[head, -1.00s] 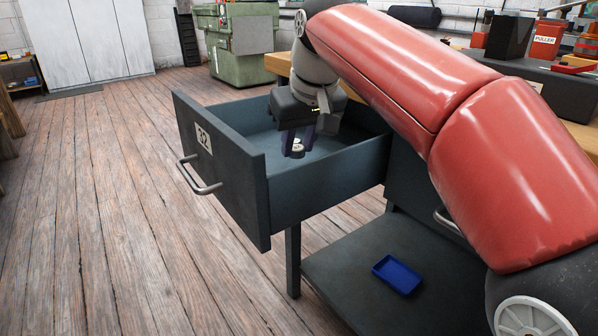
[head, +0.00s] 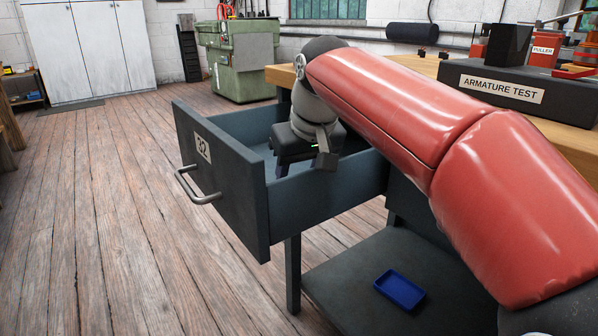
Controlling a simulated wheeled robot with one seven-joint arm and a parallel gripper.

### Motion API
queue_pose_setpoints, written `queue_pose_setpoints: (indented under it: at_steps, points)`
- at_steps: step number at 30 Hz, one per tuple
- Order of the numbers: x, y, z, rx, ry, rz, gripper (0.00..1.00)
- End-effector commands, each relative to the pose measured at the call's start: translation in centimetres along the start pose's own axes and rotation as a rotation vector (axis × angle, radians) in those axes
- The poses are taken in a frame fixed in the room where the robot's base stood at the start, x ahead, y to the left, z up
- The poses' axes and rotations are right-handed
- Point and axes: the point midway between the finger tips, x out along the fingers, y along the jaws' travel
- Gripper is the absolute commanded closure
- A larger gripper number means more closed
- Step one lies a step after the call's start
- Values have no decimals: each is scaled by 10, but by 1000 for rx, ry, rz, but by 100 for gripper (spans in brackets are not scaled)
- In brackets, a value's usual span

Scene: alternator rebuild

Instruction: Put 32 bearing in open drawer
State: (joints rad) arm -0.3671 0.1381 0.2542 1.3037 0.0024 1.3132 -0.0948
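The open drawer (head: 325,196) has a dark front panel with a white label reading 32 (head: 203,148) and a metal handle. My gripper (head: 300,165) is inside the drawer and points down, near the drawer's right side wall. Its fingers are mostly hidden behind that wall, so I cannot tell whether they are open or shut. The bearing is not visible now; the drawer wall and my gripper hide the place below.
A blue tray (head: 400,290) lies on the lower shelf (head: 345,300) under the bench. At right stand a wooden bench top (head: 567,137) and an ARMATURE TEST box (head: 556,107). A green machine (head: 243,65) stands behind. The floor at left is clear.

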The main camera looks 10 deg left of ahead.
Motion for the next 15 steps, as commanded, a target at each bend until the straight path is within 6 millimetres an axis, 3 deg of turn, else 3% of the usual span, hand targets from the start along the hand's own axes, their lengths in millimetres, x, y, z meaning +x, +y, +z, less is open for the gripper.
queue_pose_setpoints:
  at_steps: [8, 15]
  points:
    - [-6, 0, -2, 0, 1, 0, 50]
    - [-50, 0, -3, 0, 3, 0, 50]
